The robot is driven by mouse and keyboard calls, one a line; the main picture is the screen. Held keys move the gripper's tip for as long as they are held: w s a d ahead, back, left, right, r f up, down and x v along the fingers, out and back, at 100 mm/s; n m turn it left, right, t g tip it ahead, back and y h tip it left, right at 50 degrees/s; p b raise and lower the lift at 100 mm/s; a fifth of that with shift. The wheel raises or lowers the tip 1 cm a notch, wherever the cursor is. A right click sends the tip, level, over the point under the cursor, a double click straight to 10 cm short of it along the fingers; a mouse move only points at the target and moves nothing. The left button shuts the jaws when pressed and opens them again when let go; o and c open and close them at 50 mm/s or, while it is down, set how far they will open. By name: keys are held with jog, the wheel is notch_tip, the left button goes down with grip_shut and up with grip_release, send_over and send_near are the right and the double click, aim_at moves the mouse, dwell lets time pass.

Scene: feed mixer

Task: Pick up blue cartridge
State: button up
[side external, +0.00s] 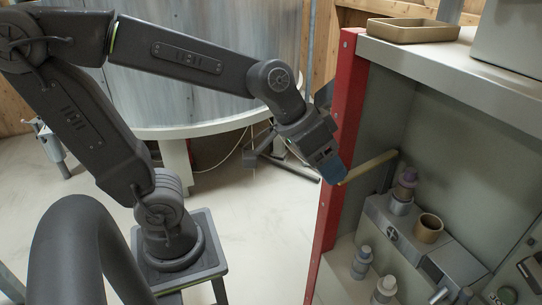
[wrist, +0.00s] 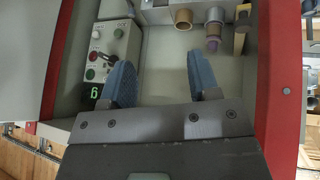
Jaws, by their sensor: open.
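My gripper (wrist: 158,60) is open and empty, its two blue fingers spread over the cabinet interior in the wrist view. In the side view my gripper (side external: 332,170) is at the cabinet's open front, by the red edge. No plainly blue cartridge stands out. The nearest match is a bluish-grey cylinder with a purple part (wrist: 214,28), beyond the right finger in the wrist view. In the side view a purplish bottle-like piece (side external: 405,184) stands upright on a grey block, right of my gripper and apart from it.
A brown cup (side external: 428,228) stands beside the purplish piece. Small grey-white bottles (side external: 362,262) sit lower in the cabinet. A yellowish bar (side external: 368,167) extends just right of my gripper. The red post (side external: 338,150) is close to it. A control panel (wrist: 104,58) lies left.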

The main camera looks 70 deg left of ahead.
jog(key=s+a+y, duration=0.3)
jog(key=s+a, duration=0.2)
jog(key=s, duration=0.2)
jog(key=shift+s+n, duration=0.4)
jog(key=shift+o, duration=0.2)
jog(key=shift+s, duration=0.1)
jog(key=o, duration=0.5)
